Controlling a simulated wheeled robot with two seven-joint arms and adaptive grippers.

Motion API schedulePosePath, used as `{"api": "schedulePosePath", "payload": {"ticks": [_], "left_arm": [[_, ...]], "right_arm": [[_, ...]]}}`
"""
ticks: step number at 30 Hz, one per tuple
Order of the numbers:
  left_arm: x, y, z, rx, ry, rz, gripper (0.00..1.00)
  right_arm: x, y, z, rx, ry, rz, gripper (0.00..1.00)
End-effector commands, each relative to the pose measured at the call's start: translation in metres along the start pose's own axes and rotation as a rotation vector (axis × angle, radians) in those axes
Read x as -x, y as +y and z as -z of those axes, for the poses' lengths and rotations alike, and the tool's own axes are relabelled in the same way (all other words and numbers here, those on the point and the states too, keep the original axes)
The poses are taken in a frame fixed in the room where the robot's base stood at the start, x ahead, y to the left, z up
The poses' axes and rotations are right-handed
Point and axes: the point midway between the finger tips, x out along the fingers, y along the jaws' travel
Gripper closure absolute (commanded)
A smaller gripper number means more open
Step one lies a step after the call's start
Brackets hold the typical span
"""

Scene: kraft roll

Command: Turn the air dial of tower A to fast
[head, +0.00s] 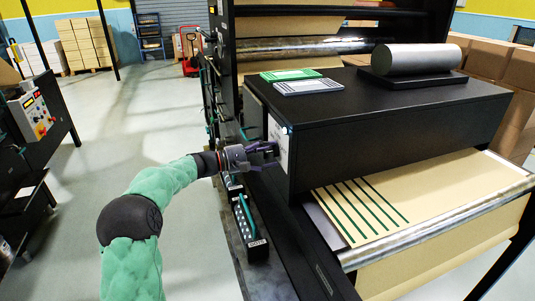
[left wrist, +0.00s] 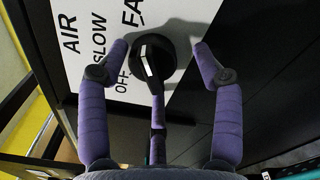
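The air dial (left wrist: 154,58) is a round black knob with a pale pointer mark, on a white panel (left wrist: 90,50) printed AIR, OFF, SLOW and a cut-off FA. I cannot tell for sure which word the mark points to. My left gripper (left wrist: 159,47) is open, with a purple finger on either side of the dial and gaps to it; a third finger lies below the knob. In the head view my left gripper (head: 264,152) is at the white panel (head: 279,143) on the end of the black housing (head: 390,120); the dial is hidden there. My right gripper is not in view.
A metal roller (head: 415,58) and green and grey plates (head: 308,86) lie on top of the housing. Kraft paper (head: 400,195) with dark stripes runs below it. A small box with a row of buttons (head: 249,228) sits below my left gripper. Open floor lies left.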

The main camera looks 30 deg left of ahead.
Motion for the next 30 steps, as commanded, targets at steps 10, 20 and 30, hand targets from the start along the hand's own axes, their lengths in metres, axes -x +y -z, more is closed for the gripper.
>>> {"api": "schedulePosePath", "payload": {"ticks": [10, 20, 30], "left_arm": [[0.020, 0.003, -0.002, -0.004, 0.000, -0.004, 0.34], [0.084, 0.001, 0.001, -0.001, 0.003, -0.003, 0.34], [0.119, 0.000, 0.000, 0.000, 0.000, -0.001, 0.34]], "right_arm": [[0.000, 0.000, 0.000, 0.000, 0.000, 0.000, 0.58], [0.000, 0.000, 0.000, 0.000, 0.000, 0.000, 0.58], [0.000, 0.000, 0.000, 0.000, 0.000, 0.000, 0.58]]}}
